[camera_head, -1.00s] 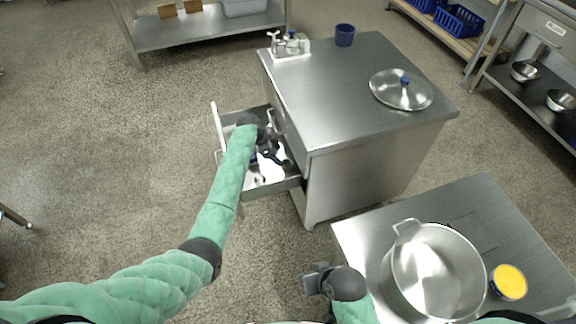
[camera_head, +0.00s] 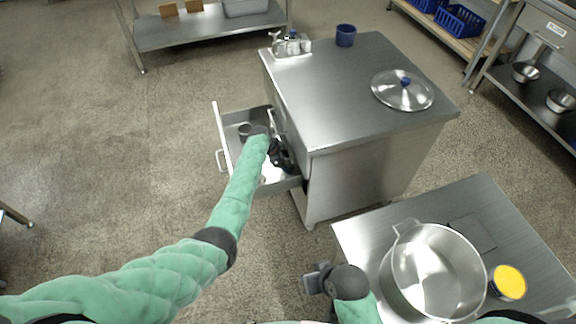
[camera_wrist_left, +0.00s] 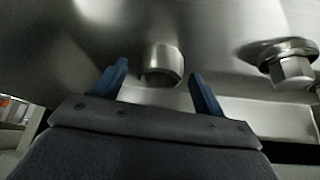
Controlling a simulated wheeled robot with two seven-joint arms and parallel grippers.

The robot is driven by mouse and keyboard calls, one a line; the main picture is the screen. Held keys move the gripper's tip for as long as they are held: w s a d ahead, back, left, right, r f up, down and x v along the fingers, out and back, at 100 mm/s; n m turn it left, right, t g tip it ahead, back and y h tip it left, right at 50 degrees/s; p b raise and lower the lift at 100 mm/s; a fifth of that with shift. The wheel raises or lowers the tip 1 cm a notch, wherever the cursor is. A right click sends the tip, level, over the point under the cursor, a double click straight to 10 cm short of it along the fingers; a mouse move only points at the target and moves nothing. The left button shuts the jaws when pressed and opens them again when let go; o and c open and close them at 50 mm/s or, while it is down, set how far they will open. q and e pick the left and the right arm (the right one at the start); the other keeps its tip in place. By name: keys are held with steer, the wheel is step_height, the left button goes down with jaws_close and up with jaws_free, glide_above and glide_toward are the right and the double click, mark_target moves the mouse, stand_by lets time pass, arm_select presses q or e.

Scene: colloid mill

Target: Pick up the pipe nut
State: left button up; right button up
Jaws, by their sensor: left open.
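My left gripper (camera_head: 283,160) is inside the open drawer (camera_head: 229,117) of the steel cabinet. In the left wrist view the gripper (camera_wrist_left: 158,72) is open, with its blue fingertips apart. A short rounded metal piece (camera_wrist_left: 163,60) shows in the gap between the fingertips, with room on both sides; it may be the pipe nut. A hex-shaped metal fitting with a wide flange (camera_wrist_left: 291,66) lies to the right, outside the fingers. I cannot tell for certain which is the pipe nut. My right gripper (camera_head: 316,279) is beside the lower table; its jaws are unclear.
A dark round item (camera_head: 245,130) is in the drawer's far part. A large pot (camera_head: 434,270) and a yellow-topped can (camera_head: 508,282) stand on the lower table.

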arm_select(q)
steer(key=c, duration=1.1)
steer(key=shift+c, duration=0.2)
